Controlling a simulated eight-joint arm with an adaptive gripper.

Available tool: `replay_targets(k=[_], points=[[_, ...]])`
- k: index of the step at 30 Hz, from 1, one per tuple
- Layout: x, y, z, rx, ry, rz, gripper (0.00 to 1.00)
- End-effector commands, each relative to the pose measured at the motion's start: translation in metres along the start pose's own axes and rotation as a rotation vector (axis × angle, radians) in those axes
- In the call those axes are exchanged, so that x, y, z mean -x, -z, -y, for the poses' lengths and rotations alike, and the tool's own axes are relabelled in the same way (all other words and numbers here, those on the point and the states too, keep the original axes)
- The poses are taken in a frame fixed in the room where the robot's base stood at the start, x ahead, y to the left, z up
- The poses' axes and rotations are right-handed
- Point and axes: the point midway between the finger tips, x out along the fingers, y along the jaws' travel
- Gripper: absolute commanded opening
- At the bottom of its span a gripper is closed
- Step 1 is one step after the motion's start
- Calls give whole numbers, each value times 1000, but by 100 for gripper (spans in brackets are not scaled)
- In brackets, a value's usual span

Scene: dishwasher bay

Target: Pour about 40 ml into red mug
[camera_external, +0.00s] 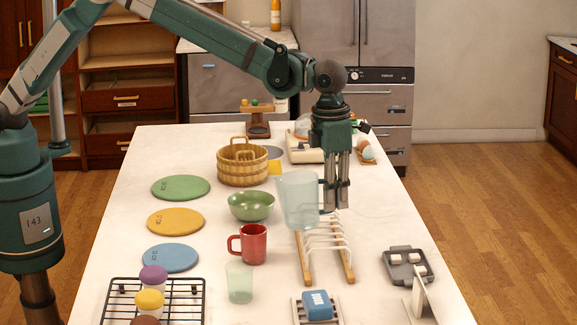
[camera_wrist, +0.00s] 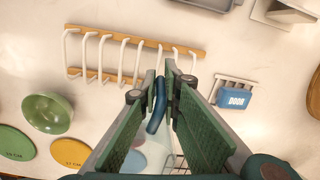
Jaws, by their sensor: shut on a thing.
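The red mug (camera_external: 254,246) stands upright on the white table, its handle to the left. In the wrist view I cannot make it out. My gripper (camera_external: 332,207) is shut on the handle of a translucent pale-blue pitcher (camera_external: 297,201). The blue handle (camera_wrist: 159,100) shows between the fingers (camera_wrist: 168,82) in the wrist view. The pitcher looks near upright, above the table and to the upper right of the mug in the external view. I cannot tell how much liquid is in it.
A clear glass (camera_external: 239,283) stands close to the mug's front. A green bowl (camera_external: 251,206) is behind it. A dish rack (camera_external: 325,250) lies to the right, a blue sponge (camera_external: 317,306) in front. A black wire rack (camera_external: 185,292) with colored cups is front left.

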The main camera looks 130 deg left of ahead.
Motion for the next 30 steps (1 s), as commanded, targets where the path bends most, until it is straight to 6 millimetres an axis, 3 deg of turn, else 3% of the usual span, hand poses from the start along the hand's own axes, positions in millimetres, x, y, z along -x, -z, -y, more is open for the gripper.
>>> replay_targets(k=[6,13,30], points=[[16,8,-2,-7,40,115,0],[15,20,-6,-13,88,257,0],[41,58,-18,-25,208,607,0]])
